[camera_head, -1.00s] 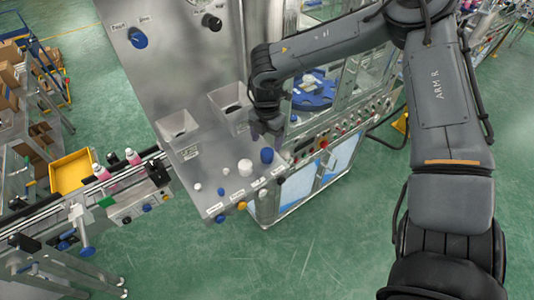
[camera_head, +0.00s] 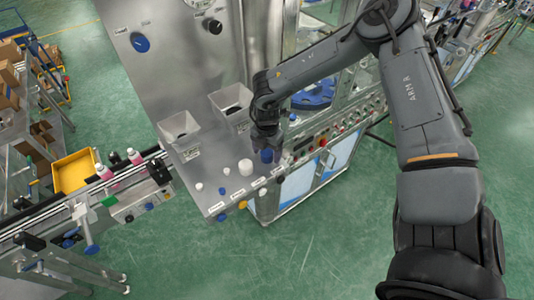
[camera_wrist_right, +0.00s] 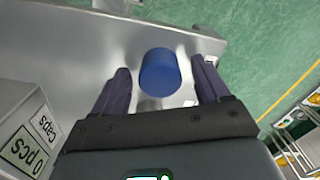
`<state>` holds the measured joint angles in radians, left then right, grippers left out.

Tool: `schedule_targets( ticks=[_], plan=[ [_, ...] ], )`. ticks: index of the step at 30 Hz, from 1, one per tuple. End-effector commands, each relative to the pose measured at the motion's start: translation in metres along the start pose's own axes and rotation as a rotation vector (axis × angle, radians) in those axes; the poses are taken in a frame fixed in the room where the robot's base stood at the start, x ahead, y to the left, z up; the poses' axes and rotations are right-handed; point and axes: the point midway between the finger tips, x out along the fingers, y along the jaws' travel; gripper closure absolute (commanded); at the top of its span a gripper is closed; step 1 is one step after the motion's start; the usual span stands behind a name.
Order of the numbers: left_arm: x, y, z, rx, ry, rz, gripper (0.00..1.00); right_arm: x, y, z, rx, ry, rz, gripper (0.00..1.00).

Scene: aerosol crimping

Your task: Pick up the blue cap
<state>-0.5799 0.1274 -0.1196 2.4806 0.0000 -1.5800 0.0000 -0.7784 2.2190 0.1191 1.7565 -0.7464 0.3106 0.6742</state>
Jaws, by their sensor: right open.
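The blue cap (camera_head: 266,156) stands on the steel shelf (camera_head: 205,180), near its right end. In the right wrist view the blue cap (camera_wrist_right: 160,70) sits between and slightly beyond the two dark fingertips, with a gap on each side. My right gripper (camera_head: 268,146) is above the cap and partly covers it in the head view. In the wrist view my right gripper (camera_wrist_right: 163,78) is open and empty. My left gripper is not in view.
Two metal hoppers (camera_head: 232,100) rise behind. A conveyor (camera_head: 120,180) with pink bottles lies left. The machine with a button panel (camera_head: 325,145) is close on the right.

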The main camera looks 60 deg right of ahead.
Motion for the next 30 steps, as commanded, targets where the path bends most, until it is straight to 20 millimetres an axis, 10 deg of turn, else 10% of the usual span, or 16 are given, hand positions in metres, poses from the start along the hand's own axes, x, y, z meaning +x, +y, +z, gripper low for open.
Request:
schedule_targets(
  ticks=[12, 30],
  plan=[
    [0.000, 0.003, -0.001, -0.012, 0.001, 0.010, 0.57, 0.000, 0.000, 0.000, 0.000, 0.000, -0.001, 0.80],
    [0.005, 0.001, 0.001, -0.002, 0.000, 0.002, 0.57, -0.010, 0.001, 0.000, 0.000, 0.001, 0.002, 0.82]
  ],
)
